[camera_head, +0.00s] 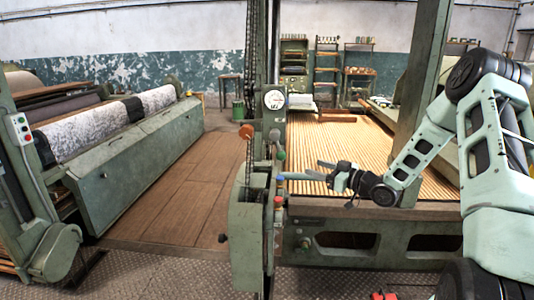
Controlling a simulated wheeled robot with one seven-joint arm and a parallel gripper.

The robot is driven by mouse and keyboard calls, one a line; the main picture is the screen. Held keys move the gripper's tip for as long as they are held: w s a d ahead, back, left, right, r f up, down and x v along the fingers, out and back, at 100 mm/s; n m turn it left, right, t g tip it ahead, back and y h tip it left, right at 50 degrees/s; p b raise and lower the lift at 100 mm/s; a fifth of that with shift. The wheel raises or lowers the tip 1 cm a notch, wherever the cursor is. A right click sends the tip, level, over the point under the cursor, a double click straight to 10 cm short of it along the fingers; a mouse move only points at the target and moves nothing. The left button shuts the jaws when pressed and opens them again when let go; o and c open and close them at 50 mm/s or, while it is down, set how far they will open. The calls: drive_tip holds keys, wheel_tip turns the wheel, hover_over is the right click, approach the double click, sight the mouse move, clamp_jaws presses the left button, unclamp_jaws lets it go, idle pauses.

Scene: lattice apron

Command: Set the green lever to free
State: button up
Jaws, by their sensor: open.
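A small green knob (281,155), which looks like the end of the green lever, shows on the right side of the green machine post, below the round dial. A blue knob (280,179) and a red knob (278,200) sit below it. My gripper (303,169) is open and empty, reaching in from the right with its fingers pointing left. Its fingertips appear just right of and slightly below the green knob. I cannot tell whether they touch any knob. The lever's shaft and any position marks are too small to make out.
A dial (274,100) and an orange-brown knob (246,131) are on the post. The slatted bed (360,150) lies behind my gripper, with a green upright (420,75) to its right. Wooden floor (185,190) is open at left, beside the roller machine (125,170).

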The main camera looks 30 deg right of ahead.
sight(284, 153)
drive_tip(key=p+x, duration=0.2)
drive_tip(key=x, duration=1.5)
drive_tip(key=shift+w+r+p, duration=0.1)
drive_tip(key=shift+w+p, duration=0.05)
drive_tip(key=shift+p, duration=0.15)
clamp_jaws()
drive_tip(key=shift+s+d+r+n+g+h+p, duration=0.5)
drive_tip(key=shift+n+g+p, duration=0.2)
drive_tip(key=shift+g, duration=0.3)
drive_tip(key=shift+s+d+n+g+h+p, duration=0.2)
drive_tip(key=shift+d+n+g+h+p, duration=0.15)
drive_tip(key=shift+d+p, duration=0.2)
drive_tip(key=shift+s+f+g, duration=0.1)
drive_tip(key=shift+g, duration=0.15)
unclamp_jaws()
